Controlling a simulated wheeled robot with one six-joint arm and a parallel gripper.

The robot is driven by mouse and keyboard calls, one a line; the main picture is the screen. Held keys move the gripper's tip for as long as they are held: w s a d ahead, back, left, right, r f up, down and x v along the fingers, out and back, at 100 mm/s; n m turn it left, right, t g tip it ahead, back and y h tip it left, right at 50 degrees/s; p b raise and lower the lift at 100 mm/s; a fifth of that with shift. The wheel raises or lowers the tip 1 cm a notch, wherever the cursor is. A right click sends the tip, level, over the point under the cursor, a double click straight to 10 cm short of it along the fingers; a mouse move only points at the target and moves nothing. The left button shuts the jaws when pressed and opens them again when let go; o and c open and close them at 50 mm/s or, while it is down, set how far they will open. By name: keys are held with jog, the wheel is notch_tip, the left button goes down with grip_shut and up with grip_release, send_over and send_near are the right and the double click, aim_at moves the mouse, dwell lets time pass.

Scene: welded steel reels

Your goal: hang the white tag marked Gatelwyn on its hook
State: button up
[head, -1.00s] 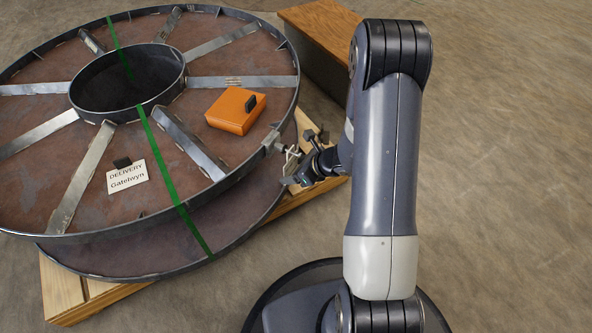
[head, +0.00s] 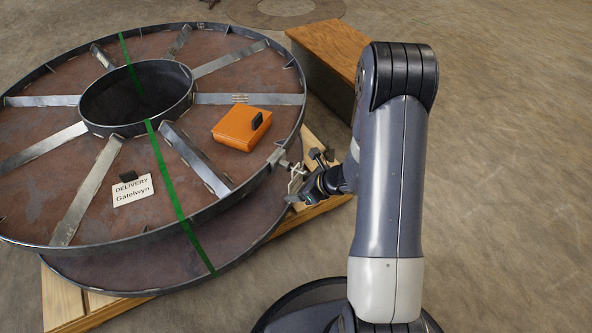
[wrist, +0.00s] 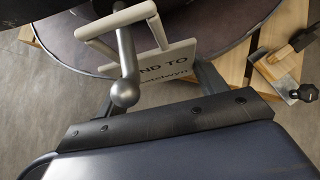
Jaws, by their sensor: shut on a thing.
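In the wrist view the white tag (wrist: 168,68) shows "ND TO" and part of "Gatelwyn". My gripper (wrist: 160,88) is shut on the tag, at its lower part; the fingertips are partly hidden. A pale open loop (wrist: 88,28) rises from the tag. The grey hook (wrist: 126,55), a rod with a ball end, overlaps the loop and the tag's top edge; I cannot tell whether the loop is around it or only beside it. In the head view my gripper (head: 300,196) is at the reel's right rim, just below the hook's clamp (head: 277,158).
The big steel reel (head: 60,238) lies on a wooden pallet (head: 64,300). On its face are another white card, "DELIVERY Gatelwyn" (head: 133,192), and an orange box (head: 240,130). A wooden-topped box (head: 330,50) stands behind. The floor at right is clear.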

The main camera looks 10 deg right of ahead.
jog(key=o, duration=1)
jog(key=p+v, duration=0.4)
jog(key=v, duration=0.6)
jog(key=shift+s+d+r, duration=0.15)
jog(key=shift+s+r, duration=0.05)
jog(key=shift+r, duration=0.05)
jog(key=s+d, duration=0.6)
jog(key=shift+d+p, duration=0.25)
jog(key=shift+p, duration=0.2)
jog(key=shift+s, duration=0.1)
jog(key=w+a, duration=0.5)
jog(key=shift+w+a, duration=0.2)
jog(key=shift+a, duration=0.1)
jog(key=shift+d, duration=0.1)
